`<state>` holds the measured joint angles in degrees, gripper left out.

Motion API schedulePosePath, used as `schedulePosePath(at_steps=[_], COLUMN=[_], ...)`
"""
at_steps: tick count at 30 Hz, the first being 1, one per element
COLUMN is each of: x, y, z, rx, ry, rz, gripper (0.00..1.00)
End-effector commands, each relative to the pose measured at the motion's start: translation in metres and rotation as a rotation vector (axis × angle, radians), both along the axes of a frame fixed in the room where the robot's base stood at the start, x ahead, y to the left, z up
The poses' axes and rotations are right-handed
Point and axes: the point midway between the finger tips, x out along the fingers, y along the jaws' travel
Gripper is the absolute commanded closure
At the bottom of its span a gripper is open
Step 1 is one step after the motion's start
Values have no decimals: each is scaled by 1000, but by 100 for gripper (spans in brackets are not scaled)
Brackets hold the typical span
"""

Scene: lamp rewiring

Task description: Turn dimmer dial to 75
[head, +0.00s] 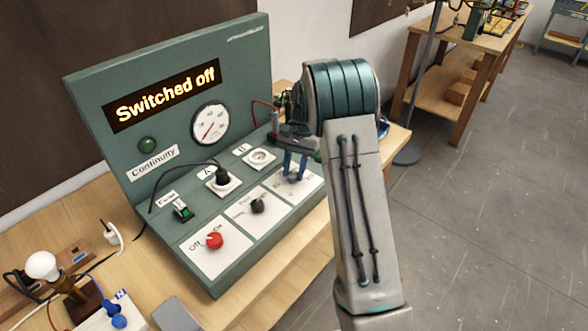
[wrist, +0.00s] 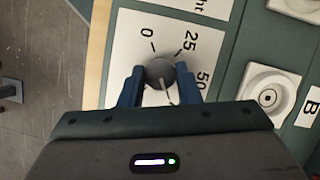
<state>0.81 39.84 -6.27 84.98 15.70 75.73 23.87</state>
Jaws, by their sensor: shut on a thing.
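The dimmer dial (wrist: 159,72) is a round dark grey knob on a white plate (wrist: 128,40) marked 0, 25 and 50 in the wrist view. A pale pointer line on it points down and slightly right, past the 50 mark; any further marks are hidden by my gripper. My gripper (wrist: 160,77) has its blue fingers closed on both sides of the dial. In the head view my gripper (head: 294,166) reaches down onto the right-hand plate of the green console (head: 185,70), and the dial is hard to make out there.
The console display (head: 165,95) reads "Switched off". A red knob (head: 214,241), a black knob (head: 257,206), plugged socket A (head: 222,181) and empty socket B (head: 260,158) are left of my gripper. A bulb lamp (head: 42,266) stands at the lower left.

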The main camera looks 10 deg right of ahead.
Motion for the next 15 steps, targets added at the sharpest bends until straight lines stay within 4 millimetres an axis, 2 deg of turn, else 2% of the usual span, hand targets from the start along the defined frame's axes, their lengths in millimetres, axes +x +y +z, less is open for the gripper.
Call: schedulePosePath(at_steps=[9, 10, 12, 15], x=[1, 1, 1, 0], y=[0, 0, 0, 0], z=[1, 1, 1, 0], rx=[0, 0, 0, 0], ry=[-4, -4, -4, -2], rz=[-1, -1, -1, 0], gripper=[93, 67, 48, 48])
